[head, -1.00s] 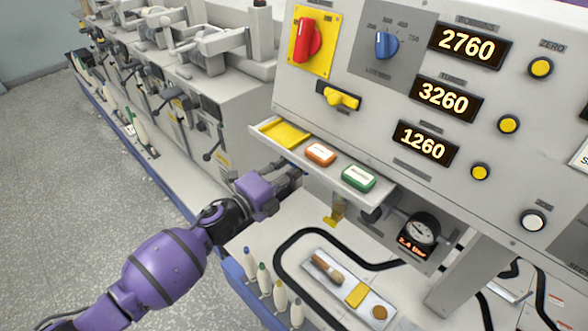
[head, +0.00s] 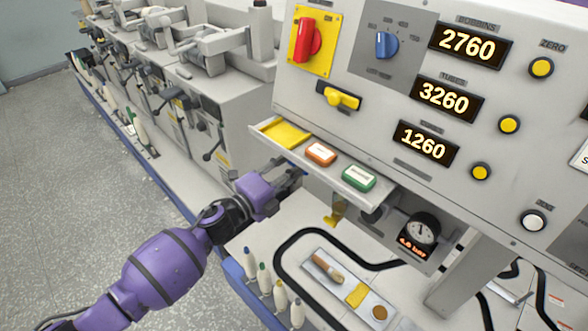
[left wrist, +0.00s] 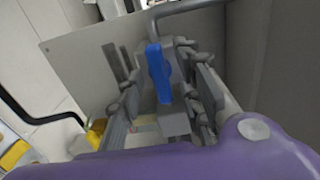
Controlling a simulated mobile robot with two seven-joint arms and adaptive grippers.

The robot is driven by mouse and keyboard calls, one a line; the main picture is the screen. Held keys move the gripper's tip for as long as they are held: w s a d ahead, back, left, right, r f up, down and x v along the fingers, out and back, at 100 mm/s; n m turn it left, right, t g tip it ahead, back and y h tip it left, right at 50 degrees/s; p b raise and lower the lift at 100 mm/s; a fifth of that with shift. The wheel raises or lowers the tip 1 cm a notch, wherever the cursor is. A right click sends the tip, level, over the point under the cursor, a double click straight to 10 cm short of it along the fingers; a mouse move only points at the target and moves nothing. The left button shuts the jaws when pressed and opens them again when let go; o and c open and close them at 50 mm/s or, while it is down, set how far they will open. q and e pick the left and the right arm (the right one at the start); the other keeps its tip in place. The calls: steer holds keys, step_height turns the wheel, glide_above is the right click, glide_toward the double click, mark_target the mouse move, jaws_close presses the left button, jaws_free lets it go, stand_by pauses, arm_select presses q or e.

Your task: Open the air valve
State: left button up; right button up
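The air valve's blue lever (left wrist: 158,72) stands upright in the left wrist view, above a grey valve body (left wrist: 174,121) with a pipe behind. My left gripper (left wrist: 166,85) has its fingers apart on both sides of the lever, with gaps visible, so it looks open. In the head view my left gripper (head: 292,178) is under the edge of the shelf, which hides most of the valve. The pressure gauge (head: 421,230) reads about 4.6 bar. My right gripper is not in view.
A shelf (head: 375,201) with a yellow tray, an orange block and a green block juts out above the gripper. A yellow-bottomed filter bowl (head: 335,214) hangs right of it.

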arm_select(q)
steer(key=shift+a, duration=0.1)
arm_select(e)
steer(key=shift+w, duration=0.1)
arm_select(q)
steer(key=v, duration=1.2)
steer(key=s+a+f+n+y+p, duration=0.1)
steer(key=s+a+f+n+y, duration=0.4)
steer(key=n, duration=0.5)
steer(key=s+a+f+n+y+p, duration=0.1)
steer(key=s+a+f+n+y, duration=0.2)
steer(key=s+f+n+y, duration=0.4)
steer(key=s+a+f+n+g+p, duration=0.1)
steer(key=s+f+n, duration=0.4)
steer(key=s, duration=0.6)
steer(key=s+a+f+n+g+p, duration=0.1)
steer(key=s+a+f+n+g, duration=0.1)
steer(key=s, duration=1)
step_height(320, 180, down, 4)
steer(key=n+g, duration=0.1)
steer(key=n, duration=0.1)
steer(key=shift+n, duration=0.4)
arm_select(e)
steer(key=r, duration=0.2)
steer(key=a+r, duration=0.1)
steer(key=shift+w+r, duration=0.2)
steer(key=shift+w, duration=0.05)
